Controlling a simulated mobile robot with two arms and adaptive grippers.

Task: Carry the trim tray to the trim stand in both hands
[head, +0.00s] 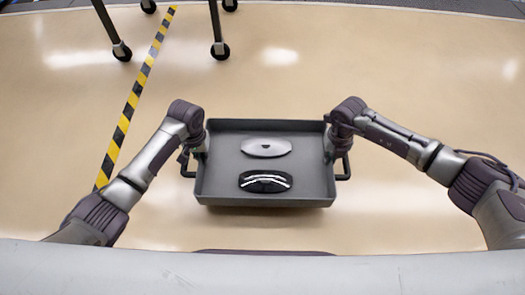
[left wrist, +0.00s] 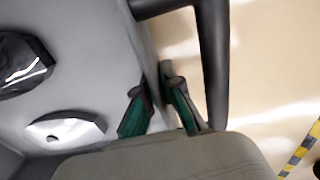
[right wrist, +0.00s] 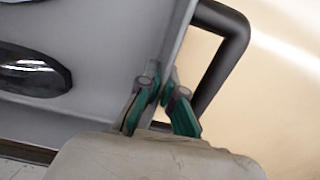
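The grey trim tray (head: 225,195) is in front of me in the head view, between my two arms. It looks level, and I see no support under it. A silver rounded piece (head: 266,147) and a black piece with white stripes (head: 265,182) lie inside. My left gripper (left wrist: 160,85) has its fingers on either side of the tray's wall, close against it, beside a dark handle (left wrist: 213,60). My right gripper (right wrist: 162,82) pinches the opposite wall the same way, beside the other handle (right wrist: 225,65). In the head view both fingertips are hidden by the wrists.
Dark legs on casters (head: 219,48) stand at the top left of the head view; what they carry is out of frame. A yellow and black floor stripe (head: 130,105) runs left of the tray. The tan floor ahead and right is clear.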

